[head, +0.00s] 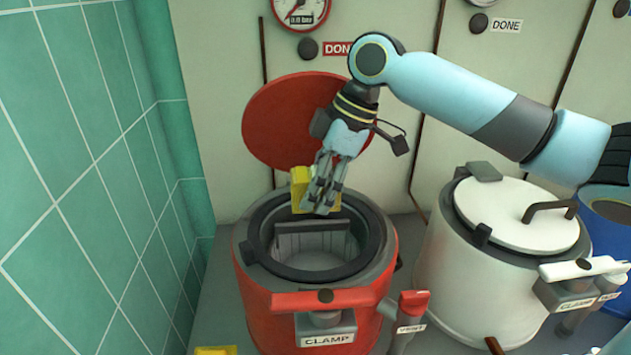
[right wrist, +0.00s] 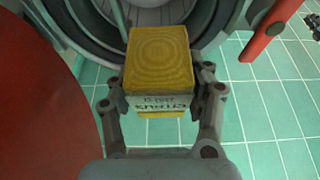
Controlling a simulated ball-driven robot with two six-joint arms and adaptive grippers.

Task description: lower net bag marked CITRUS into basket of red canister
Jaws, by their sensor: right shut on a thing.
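The yellow net bag (head: 299,184) is held over the open mouth of the red canister (head: 262,302). My right gripper (head: 319,207) is shut on it, with the fingers partly hiding it in the head view. In the right wrist view the bag (right wrist: 158,58) sits between both fingers, and its white label reads CITRUS upside down. The pale slatted basket (head: 318,246) shows inside the canister, below the bag; its near part is hidden by the rim. The bag appears above the rim, apart from the basket. My left gripper is not in view.
The canister's red lid (head: 292,122) stands open behind the mouth, close to my right gripper. A red CLAMP handle (head: 300,300) and VENT lever (head: 412,303) are at the front. A closed white canister (head: 466,277) stands to the right. Green tiled wall (head: 75,170) is left.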

